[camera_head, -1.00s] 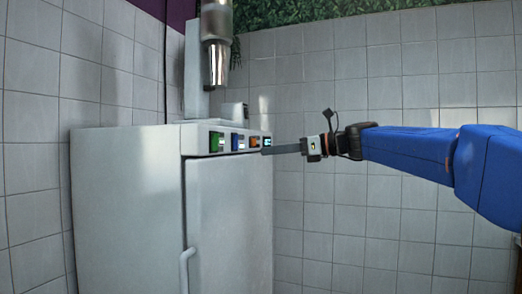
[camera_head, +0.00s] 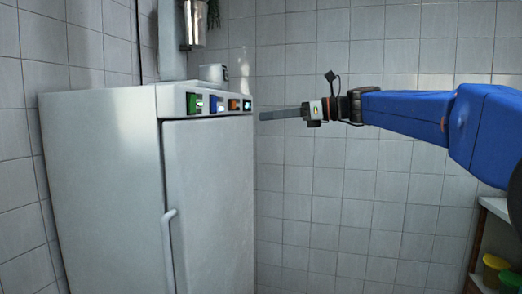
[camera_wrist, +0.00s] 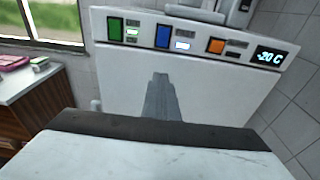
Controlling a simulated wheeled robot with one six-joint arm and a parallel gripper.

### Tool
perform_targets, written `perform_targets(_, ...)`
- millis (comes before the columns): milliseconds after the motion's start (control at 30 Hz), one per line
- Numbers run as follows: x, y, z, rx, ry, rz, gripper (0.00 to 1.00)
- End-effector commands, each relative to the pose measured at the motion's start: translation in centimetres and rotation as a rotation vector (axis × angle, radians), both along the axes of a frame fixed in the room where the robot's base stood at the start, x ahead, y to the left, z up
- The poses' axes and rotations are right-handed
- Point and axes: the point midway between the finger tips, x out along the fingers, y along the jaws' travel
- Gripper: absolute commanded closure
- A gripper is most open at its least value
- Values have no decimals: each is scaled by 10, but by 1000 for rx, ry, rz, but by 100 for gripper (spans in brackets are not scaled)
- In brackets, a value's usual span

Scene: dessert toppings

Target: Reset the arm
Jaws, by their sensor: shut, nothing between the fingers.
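My gripper (camera_head: 262,116) is at the end of my blue arm, held out level to the left. Its fingers are shut with nothing between them. The tips are a little to the right of the white fridge's control panel (camera_head: 218,103), apart from it as far as the picture shows. In the wrist view my gripper (camera_wrist: 160,78) points toward the fridge front. The panel there (camera_wrist: 205,40) has green, blue and orange switches and a display reading -20 C.
The white fridge (camera_head: 100,190) stands at left with its door (camera_head: 210,200) shut. Shelves with yellow and green containers (camera_head: 495,268) are at lower right. A counter (camera_wrist: 25,80) and a window (camera_wrist: 55,20) show in the wrist view.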

Motion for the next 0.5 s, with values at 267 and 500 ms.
perform_targets(267,-49,-10,-63,-264,-174,4,100)
perform_targets(500,-127,-44,-168,-690,-446,112,100)
